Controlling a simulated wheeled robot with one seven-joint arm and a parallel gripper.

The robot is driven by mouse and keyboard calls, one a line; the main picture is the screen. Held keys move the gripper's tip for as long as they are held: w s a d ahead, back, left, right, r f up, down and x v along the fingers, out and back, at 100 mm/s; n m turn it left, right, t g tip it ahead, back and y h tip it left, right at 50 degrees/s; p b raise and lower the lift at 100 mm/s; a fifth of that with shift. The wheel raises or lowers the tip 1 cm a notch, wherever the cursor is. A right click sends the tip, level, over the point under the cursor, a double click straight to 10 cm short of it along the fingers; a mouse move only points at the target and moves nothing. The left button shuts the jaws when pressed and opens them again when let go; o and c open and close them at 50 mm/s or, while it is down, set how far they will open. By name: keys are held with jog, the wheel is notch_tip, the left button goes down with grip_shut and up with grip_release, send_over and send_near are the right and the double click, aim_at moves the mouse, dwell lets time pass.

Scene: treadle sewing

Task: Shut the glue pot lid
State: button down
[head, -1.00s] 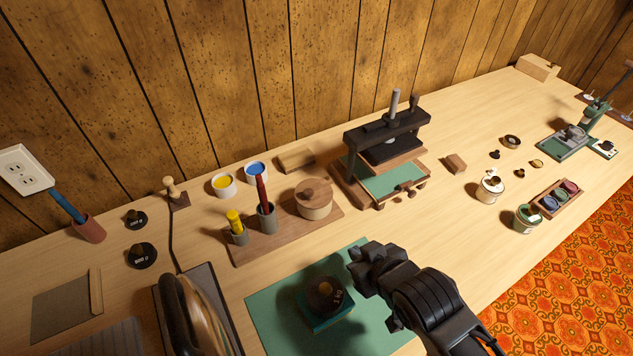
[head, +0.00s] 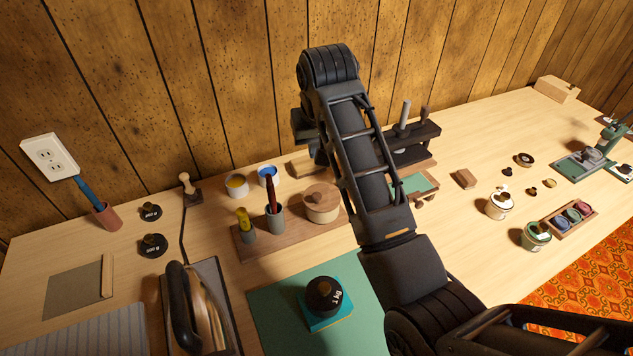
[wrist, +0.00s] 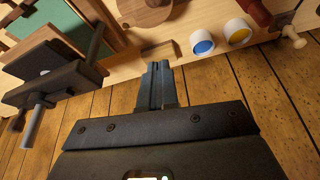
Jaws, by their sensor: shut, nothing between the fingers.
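The likely glue pot (head: 322,213) is a round, pale wooden pot on a brown wooden tray. Its darker wooden lid (head: 318,193) with a knob lies over the top. I cannot tell whether it sits fully down. The lid shows partly at the top of the wrist view (wrist: 143,14), cut by the edge. My gripper (wrist: 159,68) is shut and empty, apart from the pot, near the wall and a small wooden block (wrist: 160,53). In the head view my arm hides most of the gripper.
A yellow cup (head: 236,186) and a blue cup (head: 268,176) stand behind the tray (head: 245,242). A dark press (head: 415,145) stands right of the pot. The tray also holds two grey cups with a yellow and a red tool.

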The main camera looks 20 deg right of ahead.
send_over(314, 191)
jog(key=w, duration=0.2)
notch_tip(314, 191, down, 9)
jog(key=shift+d+f+p, duration=0.1)
jog(key=shift+d+p, duration=0.05)
jog(key=shift+p, duration=0.3)
jog(key=s, duration=0.1)
jog(key=p, duration=0.1)
jog(key=s, duration=0.1)
jog(key=shift+s+a+f, duration=0.1)
jog(key=shift+s+a, duration=0.15)
jog(key=shift+s, duration=0.1)
jog(key=shift+s+a+f+p, duration=0.15)
jog(key=shift+s+f+p, duration=0.15)
jog(key=shift+s, duration=0.3)
